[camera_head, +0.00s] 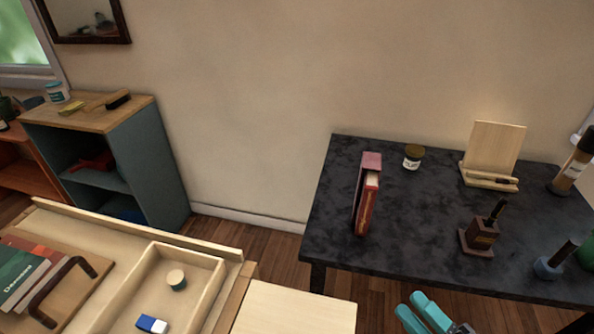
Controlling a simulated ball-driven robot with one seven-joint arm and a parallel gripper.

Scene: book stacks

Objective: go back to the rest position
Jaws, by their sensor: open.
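My gripper (422,312) shows at the bottom edge of the head view, right of centre, with two teal fingers. The fingers are apart, and nothing shows between them. It is in front of the near edge of the dark table (330,215), apart from the things on it. The rest of my arm is mostly out of view.
A wooden tray (212,262) with small items is at lower left. A blue-grey shelf (158,165) stands behind.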

